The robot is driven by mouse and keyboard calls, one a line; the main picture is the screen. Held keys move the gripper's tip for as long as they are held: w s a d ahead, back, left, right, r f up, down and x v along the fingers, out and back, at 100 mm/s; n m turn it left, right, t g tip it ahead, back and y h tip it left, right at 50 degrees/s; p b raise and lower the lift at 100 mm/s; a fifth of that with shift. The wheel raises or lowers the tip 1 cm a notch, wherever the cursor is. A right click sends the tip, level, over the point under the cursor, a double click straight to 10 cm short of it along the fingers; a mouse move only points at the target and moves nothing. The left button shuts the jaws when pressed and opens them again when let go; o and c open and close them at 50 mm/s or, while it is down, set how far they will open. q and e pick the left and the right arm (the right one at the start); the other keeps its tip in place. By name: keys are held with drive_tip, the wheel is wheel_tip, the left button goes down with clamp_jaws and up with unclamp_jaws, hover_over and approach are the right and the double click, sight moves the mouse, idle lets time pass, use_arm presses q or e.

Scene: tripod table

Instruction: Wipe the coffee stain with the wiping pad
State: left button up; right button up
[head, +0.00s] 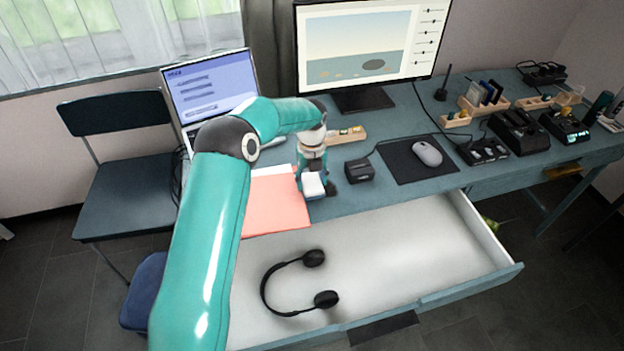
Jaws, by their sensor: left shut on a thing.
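My left gripper (313,178) points down over the desk, beside the red folder's right edge. It is shut on a small white wiping pad (314,187), held low at the desk top; I cannot tell whether the pad touches the surface. No coffee stain shows clearly; the gripper, the pad and my arm hide part of the desk there. My right gripper is not in view.
A red folder (272,205) lies left of the pad and a small black box (360,170) right of it. A mouse (428,153) sits on a black mat. Below, an open drawer (400,235) holds headphones (290,283). A laptop (212,92) and monitor (366,45) stand behind.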

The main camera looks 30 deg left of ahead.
use_arm(q)
drive_tip(key=shift+f, duration=0.35)
drive_tip(key=shift+d, duration=0.1)
drive_tip(key=shift+w+d+r, duration=0.15)
drive_tip(key=shift+w+d, duration=0.25)
drive_tip(key=shift+w, duration=0.15)
drive_tip(key=shift+w+d+p, duration=0.6)
drive_tip(key=shift+w+d, duration=0.05)
drive_tip(key=shift+w, duration=0.15)
drive_tip(key=shift+w+d+f+p, duration=0.2)
drive_tip(key=shift+w+d+p, duration=0.4)
drive_tip(key=shift+w+d, duration=0.9)
drive_tip(key=shift+a, duration=0.15)
